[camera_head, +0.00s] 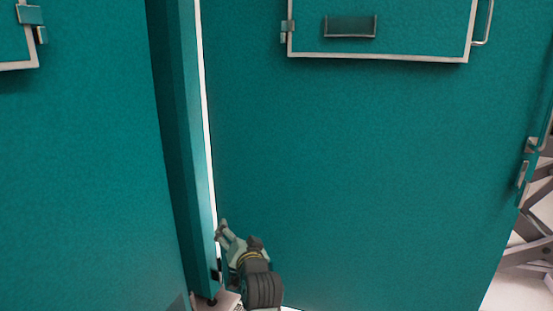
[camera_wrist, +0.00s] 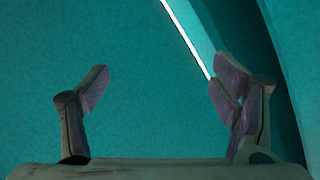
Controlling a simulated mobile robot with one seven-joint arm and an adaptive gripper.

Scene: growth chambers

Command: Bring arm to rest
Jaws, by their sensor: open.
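My gripper (camera_head: 223,229) is low in the head view, in front of the lower left part of a teal chamber door (camera_head: 370,170). In the wrist view my gripper (camera_wrist: 155,85) has its two fingers wide apart with nothing between them. The teal door surface (camera_wrist: 110,40) fills the wrist view behind the fingers. A bright narrow gap (camera_head: 207,120) runs down the door's left edge, and it also shows in the wrist view (camera_wrist: 187,38). I cannot tell whether a finger touches the door.
A second teal panel (camera_head: 75,170) stands at the left, with a teal post (camera_head: 180,150) between it and the door. A framed window with a small holder (camera_head: 350,27) is high on the door. A door handle (camera_head: 524,172) is at the right edge. Pale floor (camera_head: 515,292) shows at the lower right.

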